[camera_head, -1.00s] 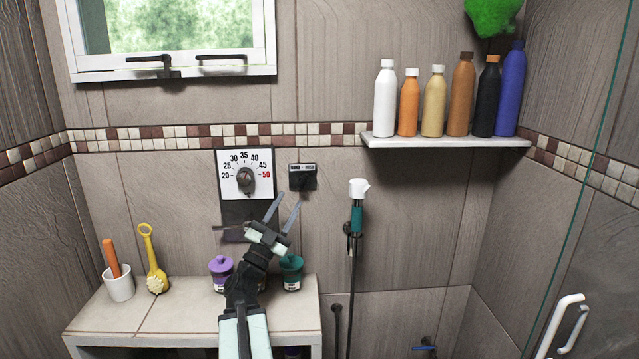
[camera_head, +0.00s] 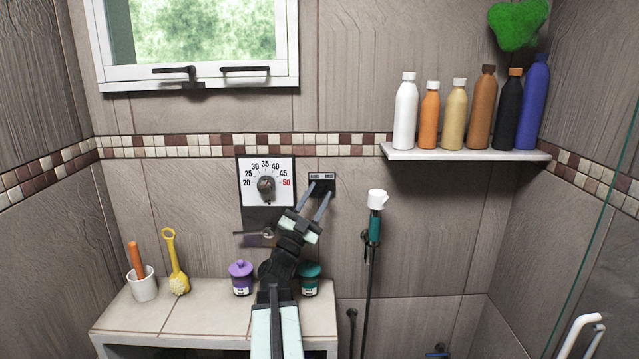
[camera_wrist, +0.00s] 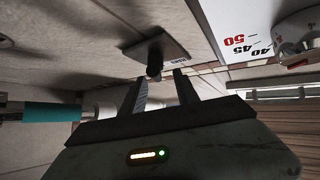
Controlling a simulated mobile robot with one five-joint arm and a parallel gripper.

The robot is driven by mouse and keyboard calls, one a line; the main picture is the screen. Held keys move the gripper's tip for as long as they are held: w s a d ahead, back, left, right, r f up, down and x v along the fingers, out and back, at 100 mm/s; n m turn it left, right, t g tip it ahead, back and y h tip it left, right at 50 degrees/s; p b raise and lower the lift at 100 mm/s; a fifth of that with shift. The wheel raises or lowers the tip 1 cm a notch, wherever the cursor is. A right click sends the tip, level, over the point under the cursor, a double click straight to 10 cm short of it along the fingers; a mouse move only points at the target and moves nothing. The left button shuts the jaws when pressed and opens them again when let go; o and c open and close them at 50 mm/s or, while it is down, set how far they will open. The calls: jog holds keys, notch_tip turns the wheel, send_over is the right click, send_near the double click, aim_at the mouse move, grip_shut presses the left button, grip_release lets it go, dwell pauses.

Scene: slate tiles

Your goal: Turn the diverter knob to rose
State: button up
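The diverter is a small dark plate (camera_head: 321,178) with two pale labels on the wall, right of the thermostat dial. In the wrist view its grey plate (camera_wrist: 166,46) carries a dark knob (camera_wrist: 154,70). The label text is too small to read, so I cannot tell which side is rose. My gripper (camera_head: 320,190) is open in front of the plate. In the wrist view the gripper (camera_wrist: 160,77) has one finger to each side of the knob, with the knob around the fingertips. Whether either finger touches it cannot be told.
The thermostat dial (camera_head: 266,184) is close on the left. A white and teal hand shower (camera_head: 375,215) hangs close on the right. A shelf (camera_head: 460,153) with several bottles is at upper right. The bench (camera_head: 205,316) below holds jars, a brush and a cup.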

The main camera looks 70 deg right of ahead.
jog(key=shift+x, duration=0.9)
grip_shut()
jog(key=shift+w+r+m+g+y+p, duration=0.1)
jog(key=shift+r+m+g+y+p, duration=0.2)
jog(key=shift+m+p, duration=0.3)
jog(key=shift+r+m+g+y+p, duration=0.1)
jog(key=shift+m+g+y+p, duration=0.2)
jog(key=shift+m+y+p, duration=0.25)
jog(key=shift+f+m+g+y+p, duration=0.2)
jog(key=shift+m+g+y+p, duration=0.3)
jog(key=shift+m+p, duration=0.15)
jog(key=shift+f, duration=0.15)
jog(key=shift+w, duration=0.1)
